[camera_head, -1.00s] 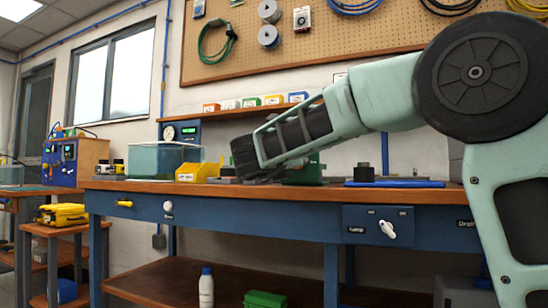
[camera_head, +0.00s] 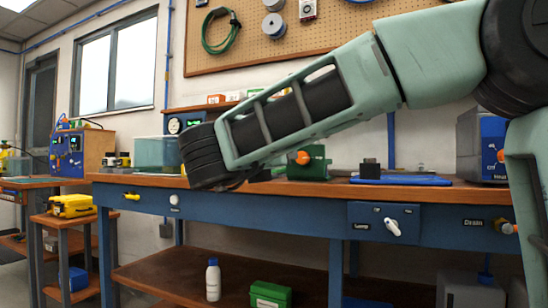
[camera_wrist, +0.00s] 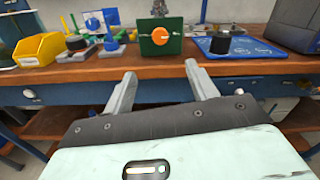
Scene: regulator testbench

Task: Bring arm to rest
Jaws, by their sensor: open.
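My gripper shows in the wrist view (camera_wrist: 160,90) with its two grey fingers apart and nothing between them. It is in front of the workbench's front edge. In the head view my pale green arm reaches left across the bench, and its dark wrist end hides part of the benchtop; the fingers are hidden there. The workbench (camera_head: 290,222) has a wooden top and a blue front. A green box with an orange knob (camera_wrist: 160,37) stands on the benchtop beyond the fingers; it also shows in the head view (camera_head: 308,165).
A blue mat (camera_wrist: 243,50) with a black cylinder (camera_wrist: 220,43) lies right of the green box. A yellow bin (camera_wrist: 40,48) stands at the left. A white bottle (camera_head: 213,280) and a green crate (camera_head: 270,295) are on the lower shelf. The front panel has protruding switches (camera_head: 392,228).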

